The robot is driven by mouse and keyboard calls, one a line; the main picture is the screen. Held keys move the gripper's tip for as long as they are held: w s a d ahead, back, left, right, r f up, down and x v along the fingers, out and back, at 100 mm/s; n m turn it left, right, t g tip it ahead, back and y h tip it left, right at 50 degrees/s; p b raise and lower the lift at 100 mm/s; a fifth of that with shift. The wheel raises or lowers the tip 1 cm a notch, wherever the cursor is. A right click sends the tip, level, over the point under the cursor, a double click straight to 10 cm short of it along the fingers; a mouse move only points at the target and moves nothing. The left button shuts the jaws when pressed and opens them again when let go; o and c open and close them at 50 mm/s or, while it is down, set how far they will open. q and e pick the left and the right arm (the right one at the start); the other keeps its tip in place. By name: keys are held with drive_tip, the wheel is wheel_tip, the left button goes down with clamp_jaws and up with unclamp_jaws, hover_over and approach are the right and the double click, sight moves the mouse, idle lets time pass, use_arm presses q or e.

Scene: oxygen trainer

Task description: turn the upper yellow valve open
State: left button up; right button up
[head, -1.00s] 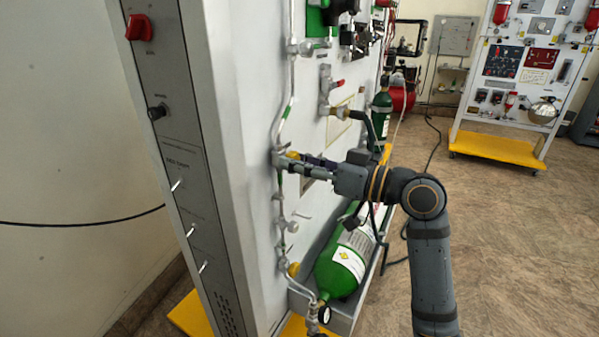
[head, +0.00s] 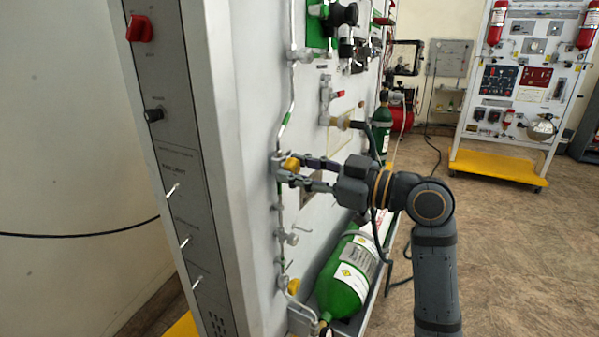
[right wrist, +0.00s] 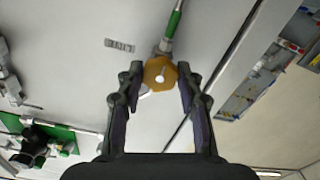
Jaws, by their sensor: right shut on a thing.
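The upper yellow valve (head: 291,164) is a knob on the pipe running up the panel's left part. It also shows face-on in the right wrist view (right wrist: 159,75), with a light screw at its centre. My right gripper (head: 284,170) reaches in from the right, with one finger on each side of the knob. In the right wrist view my right gripper (right wrist: 160,83) has its fingertips at the knob's left and right sides, shut on it. A lower yellow valve (head: 293,286) sits further down the pipe. My left gripper is not in view.
A green oxygen cylinder (head: 343,285) lies in a tray below my right arm. A grey hose (head: 372,140) bends out from the panel above the gripper. Black regulators (head: 343,14) stick out higher up. The floor (head: 510,240) at right is clear.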

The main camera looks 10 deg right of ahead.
idle(0.3)
drive_tip(key=o, duration=1.2)
drive_tip(key=shift+c, duration=0.2)
drive_tip(key=shift+d, duration=0.1)
drive_tip(key=v, duration=0.7)
drive_tip(key=shift+s+d, duration=0.1)
drive_tip(key=shift+s, duration=0.05)
